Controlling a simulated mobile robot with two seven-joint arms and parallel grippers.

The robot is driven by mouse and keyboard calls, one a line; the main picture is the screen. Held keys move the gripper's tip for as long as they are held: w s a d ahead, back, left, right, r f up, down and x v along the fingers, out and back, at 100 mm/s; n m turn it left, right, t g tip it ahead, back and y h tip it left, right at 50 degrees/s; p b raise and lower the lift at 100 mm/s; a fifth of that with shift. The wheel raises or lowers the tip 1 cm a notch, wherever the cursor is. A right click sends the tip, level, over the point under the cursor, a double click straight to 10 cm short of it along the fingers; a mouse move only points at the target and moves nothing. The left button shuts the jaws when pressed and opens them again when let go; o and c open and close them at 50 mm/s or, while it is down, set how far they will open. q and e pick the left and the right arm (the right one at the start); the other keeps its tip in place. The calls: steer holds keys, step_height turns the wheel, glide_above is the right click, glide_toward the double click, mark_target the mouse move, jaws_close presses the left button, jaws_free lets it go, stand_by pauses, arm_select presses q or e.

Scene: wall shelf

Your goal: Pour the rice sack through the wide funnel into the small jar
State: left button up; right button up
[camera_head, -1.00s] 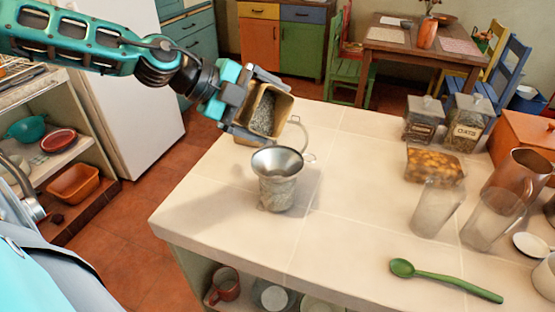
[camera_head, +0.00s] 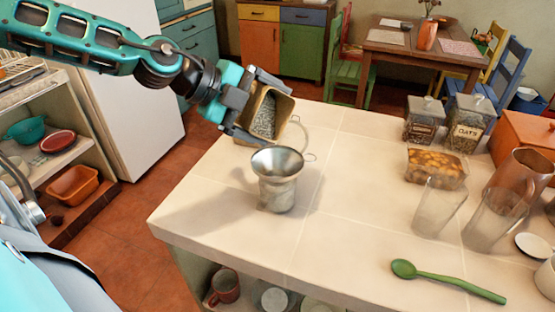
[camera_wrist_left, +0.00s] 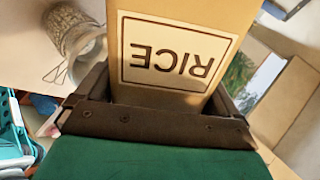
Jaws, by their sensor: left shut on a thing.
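My left gripper (camera_head: 254,104) is shut on the rice sack (camera_head: 283,102), a tan container whose mouth faces the head camera and shows grey grain inside. The sack is tilted and held above the counter, just behind and above the funnel. In the left wrist view the sack (camera_wrist_left: 178,52) shows its RICE label upside down between the fingers. The metal funnel (camera_head: 278,161) sits on top of the small jar (camera_head: 277,194), which stands on the counter. The funnel also shows in the left wrist view (camera_wrist_left: 88,45). No falling grain can be made out. My right gripper is not in view.
The pale tiled counter (camera_head: 340,240) is clear around the jar. A green spoon (camera_head: 445,281) lies at the front right. Clear glasses (camera_head: 438,207), a copper pitcher (camera_head: 526,178), a filled container (camera_head: 436,167) and lidded jars (camera_head: 466,122) stand to the right.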

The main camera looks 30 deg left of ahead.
arm_select(q)
steer(key=shift+d+f+m+y+b, duration=0.2)
steer(key=shift+m+y+b, duration=0.1)
steer(key=shift+b, duration=0.15)
stand_by(0.7)
steer(key=shift+s+d+r+y+b, duration=0.1)
steer(key=shift+r+y+b, duration=0.15)
steer(key=shift+b, duration=0.2)
stand_by(1.1)
